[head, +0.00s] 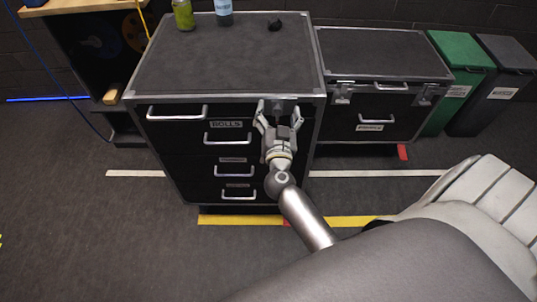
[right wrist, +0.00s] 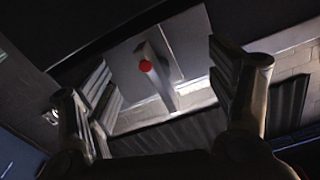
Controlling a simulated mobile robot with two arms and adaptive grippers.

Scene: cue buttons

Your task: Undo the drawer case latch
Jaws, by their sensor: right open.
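The drawer case (head: 172,145) is a black cabinet with silver edges, several drawers and silver handles. My right gripper (head: 279,108) is at the upper right of its front, just below the top edge, with its fingers spread. The latch is mostly hidden behind the gripper in the head view. In the right wrist view, the latch (right wrist: 165,72) is a grey metal plate with a raised lever and a red dot. It lies between the open fingers of the right gripper (right wrist: 165,95), and I see no finger closed on it. My left gripper is not in view.
A green can (head: 183,15), a blue-labelled bottle (head: 224,12) and a small dark object (head: 274,24) stand on the case top. A second black case (head: 385,60) with latches is at the right, beside green (head: 459,50) and grey (head: 505,52) bins. A workbench (head: 68,8) stands left.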

